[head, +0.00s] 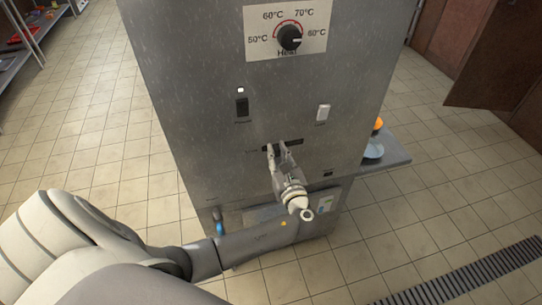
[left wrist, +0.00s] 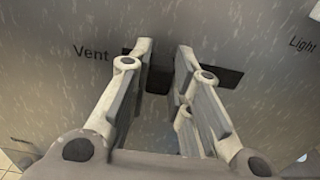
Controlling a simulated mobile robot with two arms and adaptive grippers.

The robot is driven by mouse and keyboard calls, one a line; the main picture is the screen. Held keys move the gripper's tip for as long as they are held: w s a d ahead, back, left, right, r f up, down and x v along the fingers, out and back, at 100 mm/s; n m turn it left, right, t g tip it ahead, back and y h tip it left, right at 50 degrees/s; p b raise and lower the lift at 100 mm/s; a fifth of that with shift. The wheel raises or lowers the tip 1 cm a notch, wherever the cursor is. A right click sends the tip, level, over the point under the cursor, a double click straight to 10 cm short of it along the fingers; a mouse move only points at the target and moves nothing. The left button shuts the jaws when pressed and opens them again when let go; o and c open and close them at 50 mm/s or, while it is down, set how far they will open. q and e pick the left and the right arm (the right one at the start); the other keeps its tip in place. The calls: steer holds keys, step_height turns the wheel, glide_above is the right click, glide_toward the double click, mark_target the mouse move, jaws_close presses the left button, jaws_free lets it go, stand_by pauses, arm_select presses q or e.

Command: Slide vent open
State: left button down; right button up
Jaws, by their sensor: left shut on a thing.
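The vent slot (head: 294,142) is a short dark horizontal slot in the front of the grey metal cabinet. In the left wrist view the slot (left wrist: 222,72) runs behind my fingers, with the word "Vent" to its left. A dark vent slider (left wrist: 160,79) shows between the fingers, near the slot's left part. My left gripper (head: 275,150) is at the slot, its fingers pointing at the panel. The left wrist view shows the left gripper (left wrist: 163,62) shut on the slider, one finger on each side. The fingers hide parts of the slot and slider. My right gripper is not in view.
The cabinet (head: 190,90) has a heat dial (head: 290,38) at the top, a black switch (head: 242,106) and a light switch (head: 323,112). A side shelf (head: 388,152) at right holds a blue and orange item. Tiled floor is free around the cabinet; a rack (head: 35,40) stands far left.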

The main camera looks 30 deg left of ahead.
mark_target(299, 141)
arm_select(q)
steer(key=w+d, duration=0.2)
steer(key=w+d+b, duration=0.1)
steer(key=w+d, duration=0.2)
steer(key=shift+w+b, duration=0.3)
steer(key=c, duration=1.7)
jaws_free()
steer(key=o, duration=0.4)
steer(key=shift+w+d, duration=0.1)
steer(key=shift+w, duration=0.05)
steer(key=v, duration=1.2)
